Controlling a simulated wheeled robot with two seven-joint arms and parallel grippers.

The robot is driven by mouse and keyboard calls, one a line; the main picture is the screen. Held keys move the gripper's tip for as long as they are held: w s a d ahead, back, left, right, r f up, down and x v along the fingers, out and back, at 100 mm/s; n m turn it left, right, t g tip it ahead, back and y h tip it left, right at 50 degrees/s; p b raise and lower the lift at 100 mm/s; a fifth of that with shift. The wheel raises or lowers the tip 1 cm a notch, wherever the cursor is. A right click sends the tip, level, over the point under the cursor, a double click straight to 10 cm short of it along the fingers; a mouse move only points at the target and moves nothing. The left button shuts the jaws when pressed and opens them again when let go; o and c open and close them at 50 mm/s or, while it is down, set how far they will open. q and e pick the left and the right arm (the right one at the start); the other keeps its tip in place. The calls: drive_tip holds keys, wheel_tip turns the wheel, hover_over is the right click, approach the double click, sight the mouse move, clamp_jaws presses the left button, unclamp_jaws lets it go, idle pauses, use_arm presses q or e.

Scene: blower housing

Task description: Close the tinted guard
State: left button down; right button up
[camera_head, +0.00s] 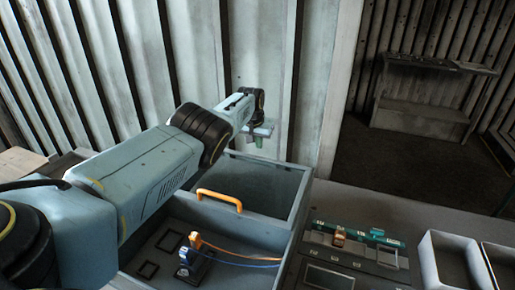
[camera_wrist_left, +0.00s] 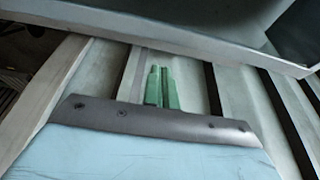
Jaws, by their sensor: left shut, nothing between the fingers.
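The tinted guard (camera_head: 265,183) is a dark see-through panel in a grey frame at the back of the open-topped grey housing (camera_head: 255,228). An orange handle (camera_head: 220,199) shows at its near left side. The guard looks raised, and the housing's inside is exposed in front of it. My left gripper (camera_head: 259,140) has green fingertips and is shut and empty, just beyond the guard's far upper edge. In the left wrist view the green fingers (camera_wrist_left: 162,88) point toward a grey frame edge (camera_wrist_left: 215,45); I cannot tell whether they touch it. My right gripper is out of view.
Inside the housing is a blue and orange connector (camera_head: 190,252) with wires running right. A panel with green parts (camera_head: 355,237) and pale open bins (camera_head: 452,262) stand to the right. A corrugated wall (camera_head: 265,60) rises close behind my left gripper.

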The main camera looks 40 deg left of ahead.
use_arm(q)
drive_tip(key=shift+s+d+f+p, duration=0.25)
drive_tip(key=shift+s+f+p, duration=0.25)
drive_tip(key=shift+s+p, duration=0.4)
drive_tip(key=shift+s+d+f+p, duration=0.2)
drive_tip(key=shift+s+f+p, duration=0.3)
drive_tip(key=shift+s+p, duration=0.35)
drive_tip(key=shift+w, duration=0.1)
